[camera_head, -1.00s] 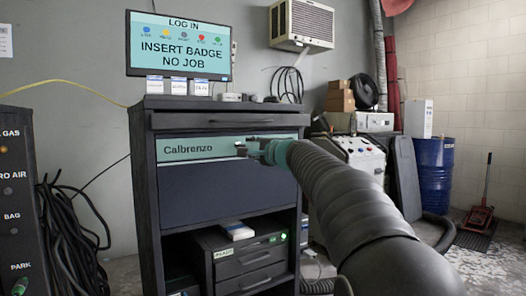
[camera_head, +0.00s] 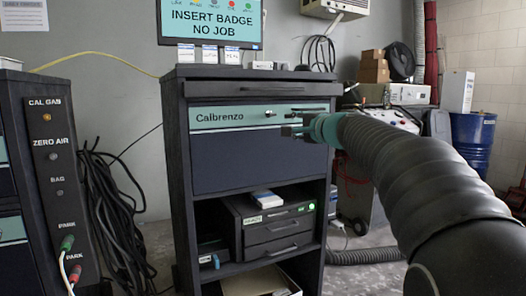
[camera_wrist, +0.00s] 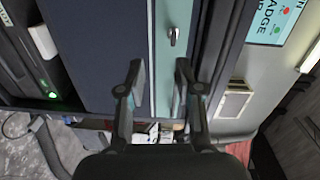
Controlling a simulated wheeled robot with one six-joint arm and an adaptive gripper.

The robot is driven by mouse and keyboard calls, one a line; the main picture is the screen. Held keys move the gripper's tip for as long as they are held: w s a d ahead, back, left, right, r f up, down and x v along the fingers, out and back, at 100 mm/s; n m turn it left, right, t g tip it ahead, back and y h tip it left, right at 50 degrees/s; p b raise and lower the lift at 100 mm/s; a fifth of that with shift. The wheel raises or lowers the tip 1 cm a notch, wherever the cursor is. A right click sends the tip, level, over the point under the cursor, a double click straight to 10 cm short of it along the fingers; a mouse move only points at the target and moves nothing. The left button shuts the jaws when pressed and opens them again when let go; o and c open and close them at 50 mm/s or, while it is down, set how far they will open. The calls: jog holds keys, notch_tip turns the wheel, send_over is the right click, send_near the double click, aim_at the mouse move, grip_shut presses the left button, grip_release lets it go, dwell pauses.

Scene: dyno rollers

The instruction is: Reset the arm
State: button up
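My arm, in a ribbed dark sleeve, reaches in from the right of the head view. My gripper (camera_head: 290,131), with a teal wrist part, is in front of the upper right of the dark Calbrenzo cabinet (camera_head: 250,166). In the wrist view my gripper (camera_wrist: 159,75) has its two fingers apart with nothing between them. A small metal knob or latch (camera_wrist: 173,36) on the cabinet's teal strip lies beyond the fingertips. The gripper's distance from the cabinet front is hard to tell.
A monitor (camera_head: 212,22) reading "INSERT BADGE NO JOB" stands above the cabinet. A panel with gas and park ports (camera_head: 55,165) and black hanging hoses (camera_head: 115,215) are at left. A wheeled machine (camera_head: 375,150) and a blue drum (camera_head: 472,140) are behind my arm.

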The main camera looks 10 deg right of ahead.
jog(key=s+a+f+n+g+h, duration=0.1)
jog(key=s+a+f+n+g, duration=0.2)
jog(key=s+f, duration=0.55)
jog(key=s+f+n+g+h, duration=0.1)
jog(key=s+f+n+g, duration=0.3)
jog(key=f, duration=0.8)
jog(key=s+f+n+g+h+p, duration=0.1)
jog(key=s+f+n, duration=0.1)
jog(key=s, duration=0.7)
jog(key=s+f+n+g+h+p, duration=0.1)
jog(key=s+f, duration=0.3)
jog(key=s, duration=0.6)
jog(key=s+f+n+g+h+p, duration=0.1)
jog(key=s+f+n+h, duration=0.1)
jog(key=s, duration=0.8)
jog(key=shift+f+n+g+p, duration=0.35)
jog(key=shift+f+n, duration=0.35)
jog(key=shift+f, duration=0.3)
